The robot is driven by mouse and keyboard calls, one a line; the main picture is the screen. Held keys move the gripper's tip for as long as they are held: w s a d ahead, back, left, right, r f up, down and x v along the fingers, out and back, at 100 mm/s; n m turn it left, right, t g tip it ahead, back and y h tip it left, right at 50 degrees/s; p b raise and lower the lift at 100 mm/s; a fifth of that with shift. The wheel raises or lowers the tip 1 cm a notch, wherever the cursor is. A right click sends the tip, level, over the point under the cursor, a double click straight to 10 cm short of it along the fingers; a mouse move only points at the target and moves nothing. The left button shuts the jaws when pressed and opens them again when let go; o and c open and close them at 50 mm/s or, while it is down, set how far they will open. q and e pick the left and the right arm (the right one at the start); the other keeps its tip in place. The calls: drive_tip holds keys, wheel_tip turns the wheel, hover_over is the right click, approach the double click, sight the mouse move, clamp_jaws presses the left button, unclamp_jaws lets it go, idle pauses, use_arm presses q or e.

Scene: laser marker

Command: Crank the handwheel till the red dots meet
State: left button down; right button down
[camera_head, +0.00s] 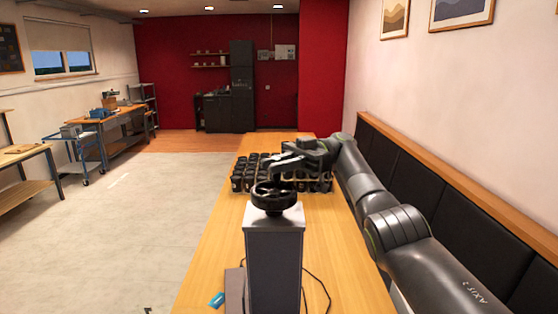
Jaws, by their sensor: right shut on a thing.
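The black handwheel (273,197) lies flat on top of a grey laser marker column (274,250) at the near end of the wooden table. My right gripper (284,168) reaches in from the right, just above the far side of the wheel. It is shut on what looks like the handwheel's handle; the grip point is small and dark against the things behind. No red dots can be made out in this view. My left gripper is not in view.
A rack of several black cups or bins (248,176) stands on the table (214,262) behind the column. A small blue item (217,300) and a black cable (320,283) lie by the column's base. A black padded bench back runs along the right wall.

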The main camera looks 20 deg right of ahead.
drive_tip(key=shift+a+f, duration=0.1)
drive_tip(key=shift+f, duration=0.2)
drive_tip(key=c, duration=1.5)
unclamp_jaws()
drive_tip(key=shift+o, duration=0.7)
drive_tip(key=shift+s+a+r, duration=0.1)
drive_tip(key=shift+a+r, duration=0.1)
drive_tip(key=shift+d, duration=0.2)
